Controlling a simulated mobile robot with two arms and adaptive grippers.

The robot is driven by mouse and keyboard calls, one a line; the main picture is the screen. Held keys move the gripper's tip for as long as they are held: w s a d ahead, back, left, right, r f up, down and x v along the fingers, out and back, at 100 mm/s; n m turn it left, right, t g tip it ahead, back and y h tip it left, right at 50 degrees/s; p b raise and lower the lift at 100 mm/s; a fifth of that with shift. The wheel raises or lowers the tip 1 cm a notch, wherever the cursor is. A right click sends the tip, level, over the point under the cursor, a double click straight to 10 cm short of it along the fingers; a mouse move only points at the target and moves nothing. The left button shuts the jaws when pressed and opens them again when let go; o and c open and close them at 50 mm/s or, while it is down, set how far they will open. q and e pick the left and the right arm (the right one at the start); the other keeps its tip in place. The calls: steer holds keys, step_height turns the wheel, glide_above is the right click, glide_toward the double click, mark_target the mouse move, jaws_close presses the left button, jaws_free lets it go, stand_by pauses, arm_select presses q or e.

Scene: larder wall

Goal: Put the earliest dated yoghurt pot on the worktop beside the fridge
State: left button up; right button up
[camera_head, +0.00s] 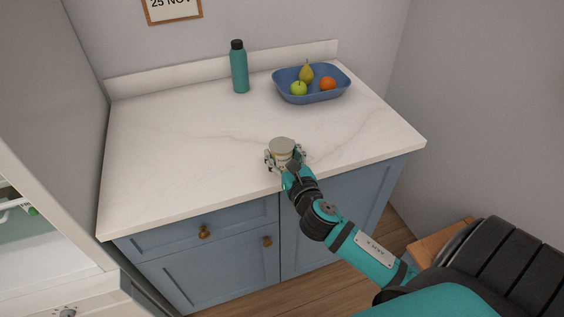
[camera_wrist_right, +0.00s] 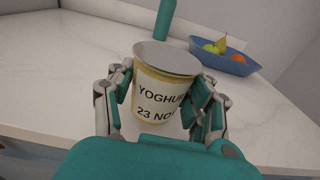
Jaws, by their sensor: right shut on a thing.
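A yoghurt pot (camera_head: 282,146) with a pale lid is between the fingers of my right gripper (camera_head: 285,157), at the front edge of the white worktop (camera_head: 170,150). In the right wrist view the pot (camera_wrist_right: 163,88) is upright, and its label reads "YOGHUR" and "23 NO", the rest hidden by a finger. The fingers of my right gripper (camera_wrist_right: 165,105) close on it from both sides. I cannot tell whether its base touches the worktop. The fridge (camera_head: 50,120) stands at the left with its inside partly showing. My left gripper is out of view.
A teal bottle (camera_head: 239,68) and a blue tray (camera_head: 313,97) with a pear, a green apple and an orange stand at the back of the worktop. A wall calendar (camera_head: 172,5) reads "25 NOV". The worktop's left and middle are clear.

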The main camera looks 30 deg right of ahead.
mark_target(285, 169)
steer(key=shift+a+f, duration=0.1)
steer(key=shift+f, duration=1.45)
steer(key=shift+f+b, duration=0.15)
steer(key=shift+b, duration=0.2)
steer(key=o, duration=1.2)
steer(key=shift+s, duration=0.1)
